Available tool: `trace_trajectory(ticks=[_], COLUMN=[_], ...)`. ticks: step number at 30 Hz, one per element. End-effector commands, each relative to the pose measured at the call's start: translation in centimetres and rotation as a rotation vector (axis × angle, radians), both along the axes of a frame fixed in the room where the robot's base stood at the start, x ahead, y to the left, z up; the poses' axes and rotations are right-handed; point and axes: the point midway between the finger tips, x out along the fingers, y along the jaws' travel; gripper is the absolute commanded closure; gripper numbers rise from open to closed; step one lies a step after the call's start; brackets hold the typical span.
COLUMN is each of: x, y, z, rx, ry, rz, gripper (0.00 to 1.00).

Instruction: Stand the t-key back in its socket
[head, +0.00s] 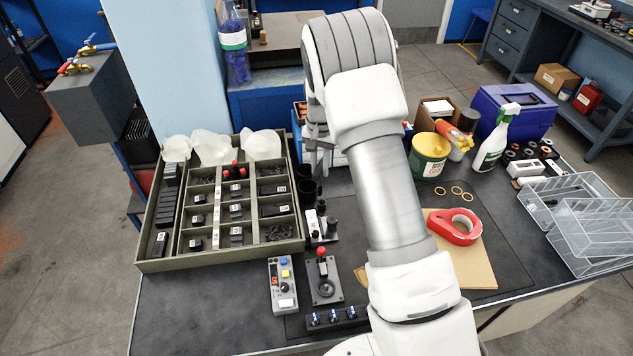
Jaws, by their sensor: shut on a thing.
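My gripper (318,150) shows small and partly covered by my arm, near the right side of the compartment tray. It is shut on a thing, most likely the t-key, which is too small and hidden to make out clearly. Below it on the bench is a small light block (322,238) with dark upright parts, and dark cylinders (306,188) stand just behind it. I cannot tell which part here is the t-key's socket.
The grey-green compartment tray (150,262) holds small black parts, with clear bags at its back. A control box (283,288) and a joystick plate (324,290) stand in front. Right are a red tape dispenser (455,227), green tub (430,158), spray bottle (495,140) and clear bins (590,222).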

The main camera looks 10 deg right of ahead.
Motion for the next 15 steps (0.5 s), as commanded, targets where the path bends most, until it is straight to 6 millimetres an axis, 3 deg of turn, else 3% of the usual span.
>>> trace_trajectory(ticks=[6, 15], x=[2.1, 2.2], y=[-1.0, -1.1], z=[-0.2, -1.8], rx=[-0.001, 0.000], ry=[-0.001, 0.001], rz=[-0.001, -0.001], gripper=[1.00, 1.00])
